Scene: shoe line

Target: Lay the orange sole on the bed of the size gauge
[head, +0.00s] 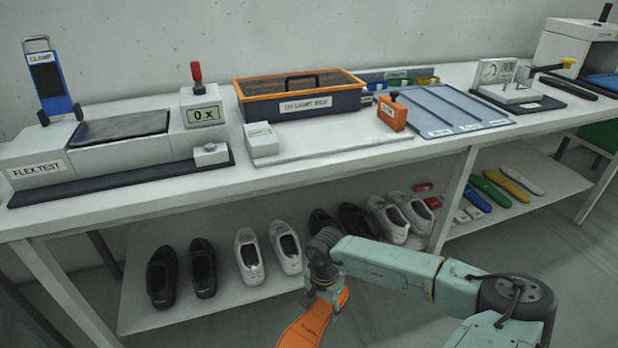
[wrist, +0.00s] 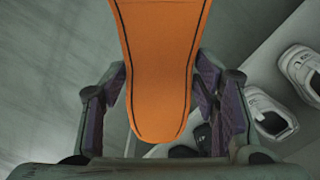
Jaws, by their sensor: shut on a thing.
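The orange sole (head: 308,328) hangs below the bench top, in front of the lower shelf, and the head view cuts off its lower end. My gripper (head: 326,292) is shut on it. In the wrist view the sole (wrist: 160,70) lies between the two purple-padded fingers (wrist: 160,108), its rounded end toward the palm and its other end out of view. What looks like the size gauge is a long pale plate (head: 335,146) on the bench, with a white block (head: 262,140) at its left and an orange upright block (head: 392,114) at its right. Its bed looks bare.
The gauge stands between the flex tester (head: 120,150) and a blue-grey divided board (head: 445,108), with an orange-rimmed box (head: 300,98) behind. Several shoes (head: 250,258) and coloured soles (head: 490,192) rest on the lower shelf (head: 200,312). The bench's front edge (head: 300,182) lies between gripper and gauge.

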